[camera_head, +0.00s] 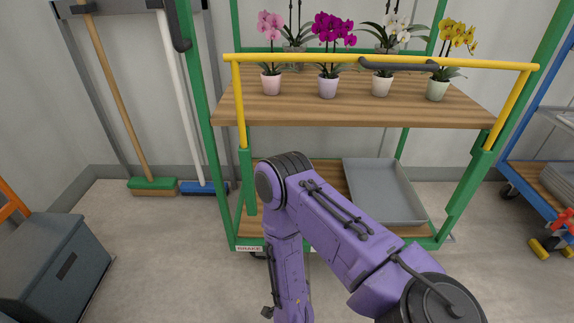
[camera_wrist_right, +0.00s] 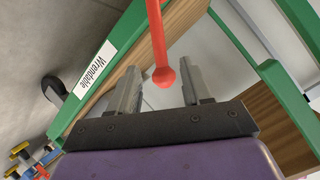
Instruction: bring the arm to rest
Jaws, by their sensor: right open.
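My right arm (camera_head: 330,215), purple, comes in from the lower right in the head view, bends in front of the trolley and runs down out of the picture. My right gripper (camera_wrist_right: 162,88) shows in the wrist view with its two grey fingers apart. A red rod with a rounded end (camera_wrist_right: 164,76) shows in line with the gap between the fingers; I cannot tell how far off it is. Nothing is seen clamped. The right gripper is outside the head view. My left arm and gripper are not in view.
A green trolley with a yellow rail (camera_head: 300,58) stands close ahead. Potted orchids stand on its wooden top shelf (camera_head: 340,108); a grey tray (camera_head: 392,218) lies on its lower shelf. Brooms (camera_head: 152,185) lean left, by a grey box (camera_head: 45,262). A blue cart (camera_head: 530,175) stands right.

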